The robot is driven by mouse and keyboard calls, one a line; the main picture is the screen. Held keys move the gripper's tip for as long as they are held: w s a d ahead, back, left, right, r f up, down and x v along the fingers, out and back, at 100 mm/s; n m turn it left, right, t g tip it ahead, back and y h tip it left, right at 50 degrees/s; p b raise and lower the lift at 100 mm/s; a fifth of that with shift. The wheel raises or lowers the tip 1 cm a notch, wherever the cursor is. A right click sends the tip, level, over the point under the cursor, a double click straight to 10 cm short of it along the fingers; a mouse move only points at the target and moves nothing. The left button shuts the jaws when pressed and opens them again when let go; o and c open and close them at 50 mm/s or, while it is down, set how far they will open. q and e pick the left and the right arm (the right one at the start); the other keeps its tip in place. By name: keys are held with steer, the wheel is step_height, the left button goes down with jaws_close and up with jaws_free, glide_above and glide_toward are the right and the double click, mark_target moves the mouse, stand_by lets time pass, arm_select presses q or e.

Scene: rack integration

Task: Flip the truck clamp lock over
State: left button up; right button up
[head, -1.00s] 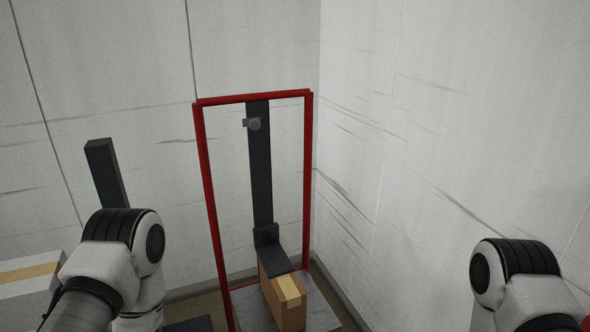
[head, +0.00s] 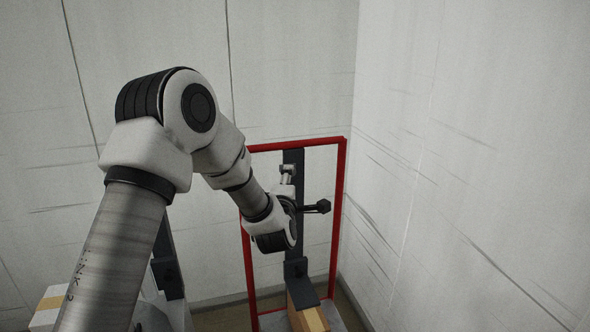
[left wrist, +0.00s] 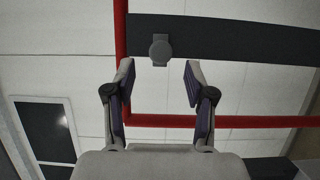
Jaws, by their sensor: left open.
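The clamp lock (left wrist: 160,50) is a small grey round knob with a flat plate. It sits on the dark post (left wrist: 235,36) inside the red frame (left wrist: 220,122) in the left wrist view. My left gripper (left wrist: 158,70) is open, with one finger to each side of the lock's line, and the knob shows just beyond the fingertips. Contact cannot be told. In the head view my left arm reaches to the upper part of the post (head: 293,157); my wrist and gripper largely cover the lock there. My right gripper is not in view.
A cardboard box (head: 312,319) stands at the foot of the post, under a dark bracket (head: 296,268). Another box (head: 48,303) and a dark upright stand at lower left. White walls close in behind and at right.

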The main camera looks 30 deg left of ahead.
arm_select(q)
steer(key=p+x, duration=0.1)
steer(key=x, duration=0.4)
jaws_close()
steer(key=w+d+b, duration=0.2)
steer(key=shift+w+d, duration=0.25)
steer(key=shift+w, duration=0.1)
steer(key=shift+c, duration=0.5)
jaws_free()
steer(key=shift+o, duration=0.5)
steer(key=shift+w+d, duration=0.15)
steer(key=shift+w, duration=0.05)
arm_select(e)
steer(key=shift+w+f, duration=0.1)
arm_select(q)
steer(key=shift+s, duration=0.1)
